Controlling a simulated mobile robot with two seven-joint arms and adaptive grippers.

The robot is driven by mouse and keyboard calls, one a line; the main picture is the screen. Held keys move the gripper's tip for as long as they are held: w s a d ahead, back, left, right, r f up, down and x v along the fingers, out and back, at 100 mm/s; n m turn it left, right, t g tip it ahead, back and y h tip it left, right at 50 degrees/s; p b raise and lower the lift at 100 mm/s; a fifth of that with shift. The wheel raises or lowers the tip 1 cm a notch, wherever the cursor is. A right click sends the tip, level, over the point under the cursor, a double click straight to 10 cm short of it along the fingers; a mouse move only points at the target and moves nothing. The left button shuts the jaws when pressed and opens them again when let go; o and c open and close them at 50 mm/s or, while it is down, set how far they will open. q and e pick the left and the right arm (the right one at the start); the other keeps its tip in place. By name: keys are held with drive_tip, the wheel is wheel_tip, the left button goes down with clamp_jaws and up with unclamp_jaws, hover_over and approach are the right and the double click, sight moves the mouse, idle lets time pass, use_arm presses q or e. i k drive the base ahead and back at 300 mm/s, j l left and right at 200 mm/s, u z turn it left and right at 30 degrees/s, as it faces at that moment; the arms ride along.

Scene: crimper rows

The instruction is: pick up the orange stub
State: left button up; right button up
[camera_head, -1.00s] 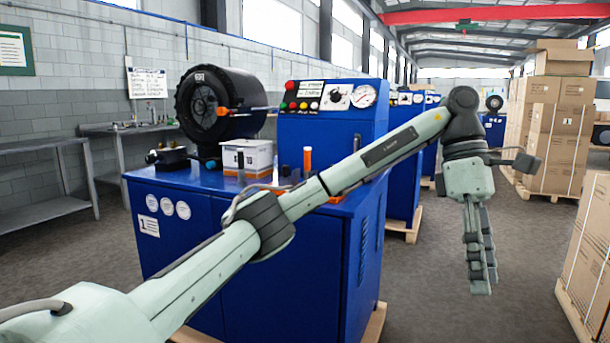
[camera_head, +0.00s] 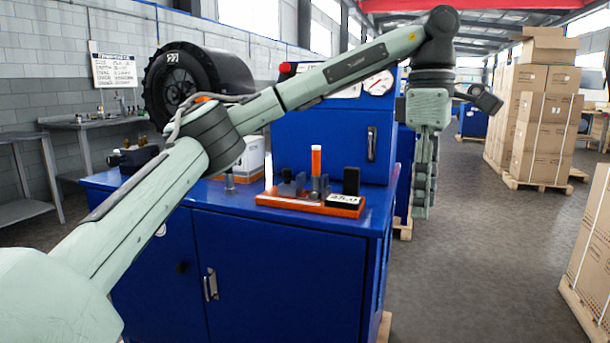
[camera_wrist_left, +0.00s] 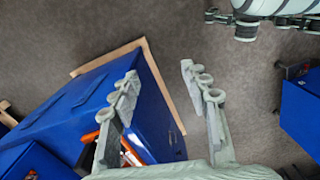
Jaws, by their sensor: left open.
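The orange stub (camera_head: 316,158) stands upright in the rack (camera_head: 290,202), an orange-based tray with dark upright pieces, on top of a blue cabinet (camera_head: 290,270). My left gripper (camera_head: 424,212) hangs fingers-down to the right of the rack, beyond the cabinet's right side, clear of the stub. In the left wrist view its two fingers (camera_wrist_left: 158,85) are spread and empty, with floor and the cabinet's edge between them. Orange parts of the rack show there partly behind one finger; I cannot tell the stub apart. My right gripper is not in view.
A blue control housing (camera_head: 330,135) rises behind the rack. Stacked cartons (camera_head: 545,125) stand at right. The aisle floor is clear.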

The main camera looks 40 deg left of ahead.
sight(315, 193)
drive_tip(key=i+j, duration=0.15)
drive_tip(key=j, duration=0.2)
drive_tip(key=i+j, duration=0.1)
drive_tip(key=j, duration=0.3)
drive_tip(key=i+j, duration=0.15)
drive_tip(key=j, duration=0.2)
drive_tip(key=i+j, duration=0.15)
drive_tip(key=j, duration=0.25)
